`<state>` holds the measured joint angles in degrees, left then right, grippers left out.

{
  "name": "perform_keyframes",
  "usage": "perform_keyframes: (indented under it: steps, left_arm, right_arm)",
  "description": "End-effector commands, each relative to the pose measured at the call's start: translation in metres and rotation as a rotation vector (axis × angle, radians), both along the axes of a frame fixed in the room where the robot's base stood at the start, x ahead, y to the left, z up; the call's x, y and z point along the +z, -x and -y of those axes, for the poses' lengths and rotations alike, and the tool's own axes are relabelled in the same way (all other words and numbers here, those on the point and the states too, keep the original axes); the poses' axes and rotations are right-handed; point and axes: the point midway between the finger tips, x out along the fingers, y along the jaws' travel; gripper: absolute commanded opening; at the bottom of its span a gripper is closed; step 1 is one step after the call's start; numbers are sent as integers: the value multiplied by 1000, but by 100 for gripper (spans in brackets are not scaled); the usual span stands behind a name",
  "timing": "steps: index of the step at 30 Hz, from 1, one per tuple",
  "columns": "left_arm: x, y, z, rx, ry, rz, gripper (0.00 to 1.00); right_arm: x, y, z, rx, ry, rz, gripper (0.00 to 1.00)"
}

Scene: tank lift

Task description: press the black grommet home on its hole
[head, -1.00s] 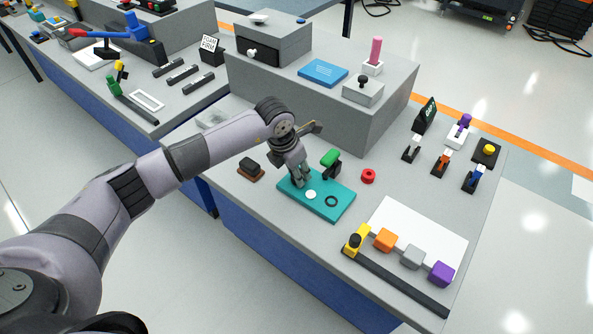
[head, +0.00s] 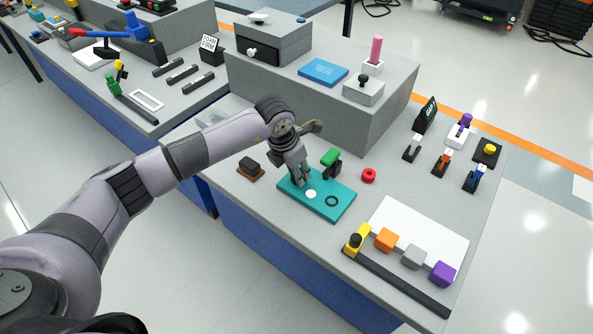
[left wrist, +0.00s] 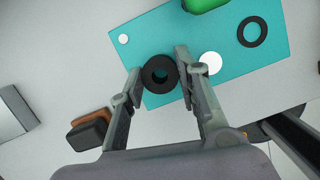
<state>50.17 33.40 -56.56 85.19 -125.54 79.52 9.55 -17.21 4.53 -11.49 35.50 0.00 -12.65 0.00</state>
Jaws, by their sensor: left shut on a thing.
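My left gripper (head: 299,184) is over the left part of the teal board (head: 343,207). In the left wrist view its fingers are shut on the black grommet (left wrist: 160,74), a thick ring with a dark centre. The grommet is over the teal board; I cannot tell whether it touches it. A white round spot (left wrist: 210,63) lies just right of the right finger, and a thin black ring (left wrist: 252,31) is farther right on the board. A small white spot (left wrist: 123,39) is near the board's left corner. My right gripper is not in view.
A black block on a brown base (head: 250,169) is to the left. Coloured blocks and a white sheet (head: 432,229) lie to the right.

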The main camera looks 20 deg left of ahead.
Motion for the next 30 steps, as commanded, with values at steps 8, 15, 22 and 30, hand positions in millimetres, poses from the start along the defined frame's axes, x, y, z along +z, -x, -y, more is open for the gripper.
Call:
perform_keyframes:
  steps: [8,15,22,30]
  left_arm:
    - [0,0,0,0,0,0,12]
    - [-2,0,0,0,1,1,12]
    - [-3,0,0,0,1,1,12]
    - [-3,0,0,0,1,1,12]
  right_arm:
    - [0,0,0,0,0,0,40]
    - [-3,0,1,0,1,0,40]
    - [-5,0,1,0,1,0,40]
    - [-5,0,1,0,1,1,40]
